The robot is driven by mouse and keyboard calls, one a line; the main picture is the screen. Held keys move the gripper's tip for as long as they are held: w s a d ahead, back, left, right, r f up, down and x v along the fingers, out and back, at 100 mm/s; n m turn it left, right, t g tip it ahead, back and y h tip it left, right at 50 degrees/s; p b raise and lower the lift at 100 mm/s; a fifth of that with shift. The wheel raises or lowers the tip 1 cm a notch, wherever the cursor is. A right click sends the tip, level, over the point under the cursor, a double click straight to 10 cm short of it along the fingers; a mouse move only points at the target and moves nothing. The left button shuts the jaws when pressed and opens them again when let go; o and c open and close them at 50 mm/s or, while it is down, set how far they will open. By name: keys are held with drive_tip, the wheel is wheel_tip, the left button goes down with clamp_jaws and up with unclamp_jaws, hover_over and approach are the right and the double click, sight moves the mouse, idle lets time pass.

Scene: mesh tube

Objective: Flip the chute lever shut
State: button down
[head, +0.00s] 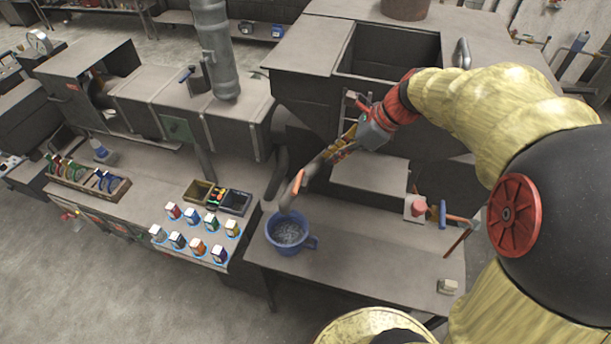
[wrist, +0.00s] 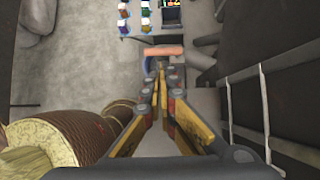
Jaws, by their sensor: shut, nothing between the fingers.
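The chute (head: 312,171) is a grey tube that slopes down to a blue mug (head: 288,246). Its lever has an orange grip (head: 298,182), which stands up near the chute's lower end. In the wrist view the orange lever grip (wrist: 163,50) lies crosswise just beyond my fingertips. My gripper (head: 330,156) is shut and empty, above and to the right of the lever in the head view. Its closed fingertips also show in the wrist view (wrist: 161,66). I cannot tell whether they touch the lever. The mug holds greyish contents and is partly hidden in the wrist view.
Several small boxes with coloured labels (head: 198,248) stand on the bench left of the mug. Open bins (head: 236,202) sit behind them. A dark hopper (head: 390,52) stands behind my gripper. A ladder-like rail (wrist: 248,102) runs close to my gripper's right in the wrist view.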

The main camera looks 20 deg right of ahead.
sight(298, 183)
drive_tip(key=shift+a+f, duration=0.1)
drive_tip(key=shift+f, duration=0.05)
drive_tip(key=p+x, duration=0.1)
drive_tip(key=x, duration=1.2)
drive_tip(key=shift+w+a+f, duration=0.1)
drive_tip(key=shift+w+f, duration=0.05)
drive_tip(key=shift+f, duration=0.2)
